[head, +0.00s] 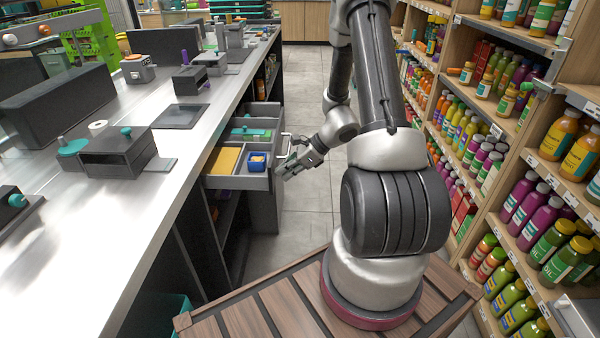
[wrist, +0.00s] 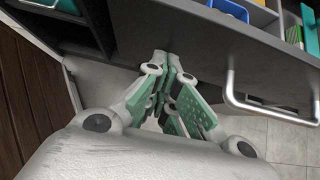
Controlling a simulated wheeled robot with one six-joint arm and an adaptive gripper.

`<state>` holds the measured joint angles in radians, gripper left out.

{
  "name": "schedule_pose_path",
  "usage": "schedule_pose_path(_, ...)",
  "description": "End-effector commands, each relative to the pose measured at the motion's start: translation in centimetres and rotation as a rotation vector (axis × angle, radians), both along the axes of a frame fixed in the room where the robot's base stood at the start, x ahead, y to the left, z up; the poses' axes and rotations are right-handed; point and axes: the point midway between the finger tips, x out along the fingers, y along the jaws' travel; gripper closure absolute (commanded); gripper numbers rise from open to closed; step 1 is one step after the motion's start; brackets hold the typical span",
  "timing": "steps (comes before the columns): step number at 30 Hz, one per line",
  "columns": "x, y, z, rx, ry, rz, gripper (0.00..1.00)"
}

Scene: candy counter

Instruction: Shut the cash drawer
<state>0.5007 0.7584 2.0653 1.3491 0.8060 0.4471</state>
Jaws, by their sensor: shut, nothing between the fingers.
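The cash drawer (head: 262,182) stands pulled out of the counter's side in the head view, with its divided inside showing. Its silver bar handle (head: 287,141) is on the front panel, and the handle also shows at the right of the wrist view (wrist: 272,108). My gripper (head: 284,172) is just outside the drawer front. In the wrist view my gripper (wrist: 167,62) is shut and empty, with its fingertips at the grey front panel (wrist: 215,42), left of the handle. I cannot tell whether the tips touch the panel.
The drawer holds a yellow block (head: 224,160) and a blue box (head: 258,161). The metal counter (head: 95,220) runs along the left, and shelves of bottles (head: 545,200) line the right. Tiled floor (head: 310,200) lies clear between them.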

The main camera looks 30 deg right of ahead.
Motion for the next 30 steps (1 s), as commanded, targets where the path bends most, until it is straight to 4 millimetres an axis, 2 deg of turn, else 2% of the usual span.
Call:
schedule_pose_path(1, 0.8, 1.3, 0.0, 0.0, -0.001, 0.006, 1.0)
schedule_pose_path(9, 5.0, 7.5, 0.0, 0.0, -0.002, 0.006, 1.0)
schedule_pose_path(18, 8.8, 13.2, 0.0, 0.0, -0.002, 0.005, 1.0)
schedule_pose_path(25, 10.6, 15.7, 0.0, 0.0, -0.001, 0.002, 1.0)
schedule_pose_path(30, 10.8, 16.0, 0.0, 0.0, -0.001, 0.001, 1.0)
